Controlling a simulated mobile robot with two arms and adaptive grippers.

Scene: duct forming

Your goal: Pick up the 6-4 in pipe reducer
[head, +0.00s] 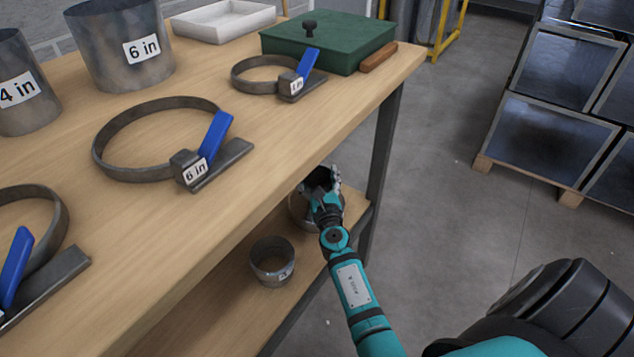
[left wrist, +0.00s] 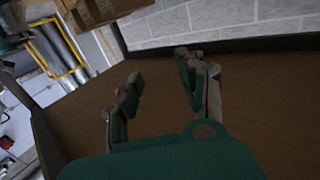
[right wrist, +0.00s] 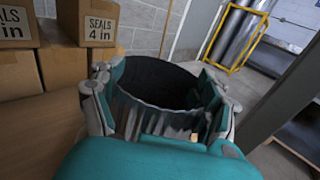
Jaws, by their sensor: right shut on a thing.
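My right gripper (head: 322,180) reaches to the far end of the lower shelf, under the workbench top. It is shut on a grey metal round piece (head: 300,209), which seems to be the pipe reducer; no label on it shows. In the right wrist view, my right gripper (right wrist: 160,95) has a finger on each side of the piece's wall (right wrist: 155,118), and its dark open top shows between them. Its lower part is hidden. My left gripper (left wrist: 160,70) is open and empty in the left wrist view, and is not in the head view.
A smaller metal ring (head: 272,262) with an unreadable label stands on the lower shelf (head: 205,318). A table leg (head: 383,150) stands close to my right gripper. Seals boxes (right wrist: 85,22) are at left in the right wrist view. Clamps, labelled pipes and a green box (head: 325,45) occupy the bench top.

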